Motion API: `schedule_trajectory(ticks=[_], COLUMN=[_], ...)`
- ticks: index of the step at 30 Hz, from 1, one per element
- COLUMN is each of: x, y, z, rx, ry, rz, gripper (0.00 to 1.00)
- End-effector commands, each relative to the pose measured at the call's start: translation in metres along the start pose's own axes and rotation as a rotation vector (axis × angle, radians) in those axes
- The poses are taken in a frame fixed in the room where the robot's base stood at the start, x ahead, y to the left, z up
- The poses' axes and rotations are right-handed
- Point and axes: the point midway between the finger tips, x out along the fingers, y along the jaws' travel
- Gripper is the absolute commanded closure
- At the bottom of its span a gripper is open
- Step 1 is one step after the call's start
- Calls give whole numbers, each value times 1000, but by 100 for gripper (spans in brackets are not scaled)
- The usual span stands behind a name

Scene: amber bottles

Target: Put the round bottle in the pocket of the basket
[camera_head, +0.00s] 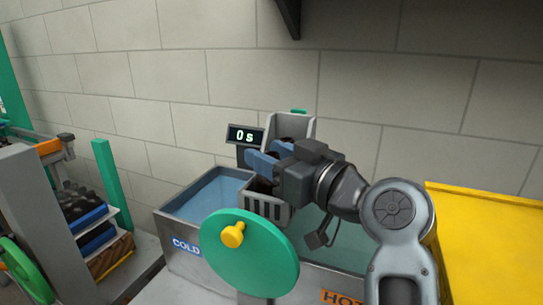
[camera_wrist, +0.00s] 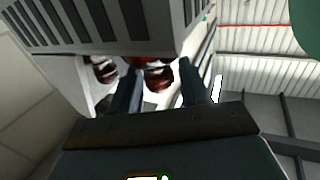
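The grey basket (camera_head: 266,208) with slotted walls hangs at the middle of the two-part tank, and its tall back plate rises behind my gripper. My gripper (camera_head: 264,160) reaches over the basket from the right, its blue fingers spread apart. In the wrist view a dark amber bottle (camera_wrist: 158,76) with a pale patch shows between the fingertips, with a bright gap beside one finger. A second amber bottle (camera_wrist: 105,71) shows to its left, beside the slotted basket wall (camera_wrist: 150,44). The bottles are mostly hidden; their full shapes and pockets cannot be told.
A green wheel (camera_head: 262,262) with a yellow knob stands before the tank. Blue water marked COLD (camera_head: 212,192) lies left, the HOT side right. A display (camera_head: 245,135) reads 0 s. A yellow surface (camera_head: 490,240) is at right, a rack (camera_head: 90,225) at left.

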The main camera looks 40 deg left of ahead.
Motion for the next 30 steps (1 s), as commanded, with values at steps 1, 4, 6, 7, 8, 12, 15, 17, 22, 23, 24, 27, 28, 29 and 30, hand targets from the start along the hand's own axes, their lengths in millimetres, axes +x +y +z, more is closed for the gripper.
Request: schedule_trajectory(ticks=[1,4,6,7,8,12,15,17,22,23,24,27,28,29,30], x=[0,0,0,0,0,0,-6,-16,-51,-57,-66,-85,-90,-95,-100], y=[0,0,0,0,0,0,1,1,1,1,1,1,1,0,1], z=[0,0,0,0,0,-2,-1,0,0,0,0,0,0,-1,-1], rx=[0,0,0,0,0,0,0,0,-1,-1,-3,0,-1,-1,-1], ry=[0,0,0,0,0,0,0,0,1,1,0,0,0,0,0], rz=[0,0,0,0,0,0,2,4,4,4,4,3,3,3,3], gripper=[49,42,42,42,42,42,42,42,42,42,42,42,42,42,42])
